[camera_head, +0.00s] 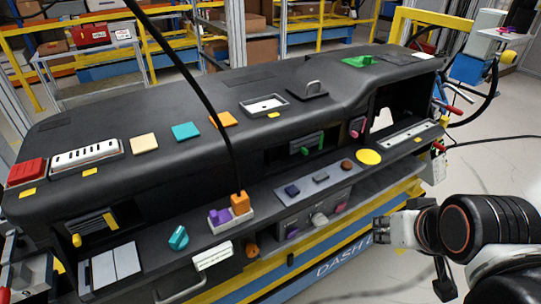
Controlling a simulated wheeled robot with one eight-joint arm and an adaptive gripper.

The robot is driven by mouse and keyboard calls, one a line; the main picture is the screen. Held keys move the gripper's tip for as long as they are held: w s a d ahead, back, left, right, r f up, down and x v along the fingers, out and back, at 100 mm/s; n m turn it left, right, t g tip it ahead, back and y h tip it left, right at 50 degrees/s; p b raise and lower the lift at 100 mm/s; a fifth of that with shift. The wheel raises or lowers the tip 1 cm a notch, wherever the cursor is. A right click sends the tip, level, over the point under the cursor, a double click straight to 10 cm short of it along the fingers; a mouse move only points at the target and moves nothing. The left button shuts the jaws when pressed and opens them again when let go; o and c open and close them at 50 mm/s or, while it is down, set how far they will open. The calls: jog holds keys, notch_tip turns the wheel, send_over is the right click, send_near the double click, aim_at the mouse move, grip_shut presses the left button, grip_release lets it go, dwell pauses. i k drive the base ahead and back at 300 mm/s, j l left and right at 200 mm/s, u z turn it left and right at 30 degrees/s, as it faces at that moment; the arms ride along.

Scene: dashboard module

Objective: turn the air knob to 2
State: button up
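The dashboard module carries several knob-like parts, and I cannot read which one is the air knob. A teal knob (178,238) sits on the lower ledge at the left. A pale grey knob (320,219) sits on the sloped lower panel (298,226), between a purple piece and a pinkish piece. An orange round part (251,250) is on the front face below the ledge. Any numbers or pointer marks are too small to read. My gripper (380,231) is to the right of the panel, apart from all knobs, pointing left. Its fingers are too small to judge.
A black cable hangs across the dashboard (120,110) down to an orange plug (240,202) on the ledge. A door-like handle (180,290) juts out at the bottom left. A yellow disc (368,157) lies above the panel. Open floor (480,165) lies at the right.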

aim_at(319, 220)
jog(key=k+j, duration=0.2)
jog(key=k, duration=0.3)
jog(key=k+j, duration=0.25)
jog(key=k, duration=0.25)
jog(key=j, duration=0.15)
jog(key=l, duration=0.15)
